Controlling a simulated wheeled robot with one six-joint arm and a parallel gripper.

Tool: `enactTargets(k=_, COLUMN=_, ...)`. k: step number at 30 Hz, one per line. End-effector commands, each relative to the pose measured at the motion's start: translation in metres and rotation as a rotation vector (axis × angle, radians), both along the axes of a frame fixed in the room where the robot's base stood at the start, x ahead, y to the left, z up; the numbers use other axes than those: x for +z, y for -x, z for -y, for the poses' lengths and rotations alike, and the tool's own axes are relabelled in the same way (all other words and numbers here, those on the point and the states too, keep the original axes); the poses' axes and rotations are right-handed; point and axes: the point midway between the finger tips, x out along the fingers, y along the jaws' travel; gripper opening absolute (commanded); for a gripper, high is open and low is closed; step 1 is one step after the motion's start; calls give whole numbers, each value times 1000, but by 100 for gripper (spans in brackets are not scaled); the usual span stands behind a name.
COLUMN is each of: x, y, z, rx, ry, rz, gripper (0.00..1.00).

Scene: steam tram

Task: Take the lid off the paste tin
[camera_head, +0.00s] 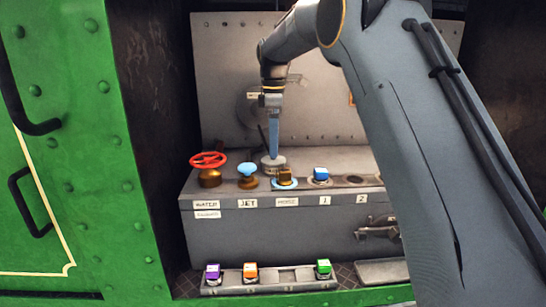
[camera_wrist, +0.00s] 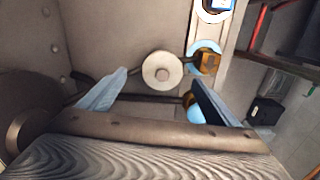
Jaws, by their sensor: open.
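A small round grey tin (camera_head: 273,163) with a pale top stands on the back part of the grey cabinet top, behind the labelled controls. I take it to be the paste tin. My gripper (camera_head: 272,153) points down just over the tin. In the wrist view my gripper (camera_wrist: 158,78) has its two blue fingers wide apart, with the lid between and beyond their tips. I see nothing held. Whether a finger touches the tin cannot be told.
Close in front stand a red handwheel (camera_head: 208,160), a light-blue knob (camera_head: 247,169), a brass selector (camera_head: 285,175) and a blue block (camera_head: 321,174). A lower tray (camera_head: 238,287) holds purple, orange and green blocks. A grey back plate (camera_head: 225,65) rises behind.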

Motion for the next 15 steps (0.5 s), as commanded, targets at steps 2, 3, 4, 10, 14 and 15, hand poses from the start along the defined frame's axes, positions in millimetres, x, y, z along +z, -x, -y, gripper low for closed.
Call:
enactTargets(k=2, x=-7, y=4, z=0, rx=1, ry=1, rz=-4, gripper=84)
enactTargets(k=3, x=-11, y=5, z=-1, rx=2, ry=1, rz=-4, gripper=84)
enactTargets(k=4, x=-15, y=6, z=-1, rx=2, ry=1, rz=-3, gripper=84)
enactTargets(k=10, x=-35, y=5, z=-2, rx=3, ry=0, rz=-1, gripper=84)
enactTargets(k=14, x=-38, y=5, z=-2, rx=4, ry=0, rz=0, gripper=84)
enactTargets(k=15, x=-38, y=5, z=-3, rx=4, ry=0, rz=0, gripper=84)
